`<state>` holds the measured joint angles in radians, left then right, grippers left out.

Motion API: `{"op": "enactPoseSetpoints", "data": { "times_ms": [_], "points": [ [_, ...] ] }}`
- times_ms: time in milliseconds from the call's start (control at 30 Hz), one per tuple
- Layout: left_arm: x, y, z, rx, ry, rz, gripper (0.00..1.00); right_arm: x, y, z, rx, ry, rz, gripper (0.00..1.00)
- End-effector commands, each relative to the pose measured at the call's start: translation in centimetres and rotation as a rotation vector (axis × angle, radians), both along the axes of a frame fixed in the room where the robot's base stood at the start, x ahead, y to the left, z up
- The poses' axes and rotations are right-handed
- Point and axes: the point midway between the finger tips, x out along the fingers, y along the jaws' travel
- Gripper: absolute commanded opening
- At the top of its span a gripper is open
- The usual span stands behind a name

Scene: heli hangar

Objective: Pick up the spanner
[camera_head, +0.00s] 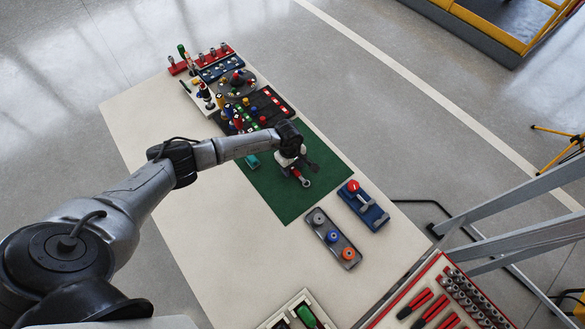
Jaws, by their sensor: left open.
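A small spanner (301,178) with a silver shaft and a red-edged end lies on the green mat (273,192) on the long pale table. My left gripper (299,166) is over the mat, right at the spanner's upper end, with its jaws open. The gripper hides part of the spanner. I cannot tell whether the fingers touch it. My right gripper is not in view.
Beyond the mat are a dark rack (267,108) of coloured pieces and other fixtures. Nearer stand a blue tray (374,215) with a red knob and a grey tray (321,218) with round knobs. A red tool tray (378,318) is at the bottom right.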

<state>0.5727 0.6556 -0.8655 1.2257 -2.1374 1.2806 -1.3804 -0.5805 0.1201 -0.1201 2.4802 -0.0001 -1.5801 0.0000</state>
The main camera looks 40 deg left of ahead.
Motion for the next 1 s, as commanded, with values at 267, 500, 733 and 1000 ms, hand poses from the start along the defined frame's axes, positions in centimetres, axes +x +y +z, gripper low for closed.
{"op": "enactPoseSetpoints", "data": {
  "times_ms": [267,500,733,1000],
  "points": [
    [-0.01,0.01,0.02,0.000,0.000,0.000,0.28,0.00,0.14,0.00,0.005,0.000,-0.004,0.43],
    [-0.01,0.01,0.02,0.000,0.000,0.000,0.05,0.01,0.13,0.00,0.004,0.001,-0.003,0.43],
    [0.00,0.01,0.04,0.000,0.000,0.000,0.00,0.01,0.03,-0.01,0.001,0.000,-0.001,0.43],
    [0.06,0.05,0.92,0.001,-0.002,0.000,0.00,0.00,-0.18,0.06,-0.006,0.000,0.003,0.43]
  ]
}}
